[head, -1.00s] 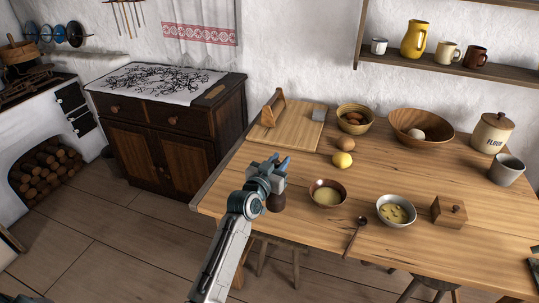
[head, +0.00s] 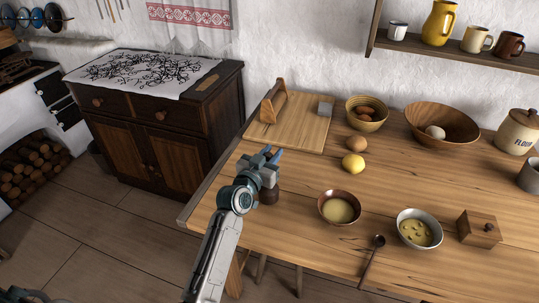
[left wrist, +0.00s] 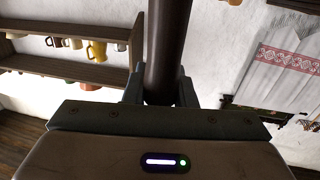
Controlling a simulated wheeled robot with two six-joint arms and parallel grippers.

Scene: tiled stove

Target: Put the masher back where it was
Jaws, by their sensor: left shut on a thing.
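My left gripper (head: 264,158) is shut on the masher. The masher's dark brown lower end (head: 268,195) shows beneath the gripper, over the left part of the table. I cannot tell if it touches the tabletop. In the left wrist view, a dark round shaft of the masher (left wrist: 168,45) stands between the fingers of the gripper (left wrist: 160,92). The gripper hides part of the masher in the head view. A small brown bowl (head: 339,207) with pale contents stands to the right of the masher. My right gripper is not in view.
A cutting board (head: 300,135) lies behind the gripper. The table's left edge is near the gripper.

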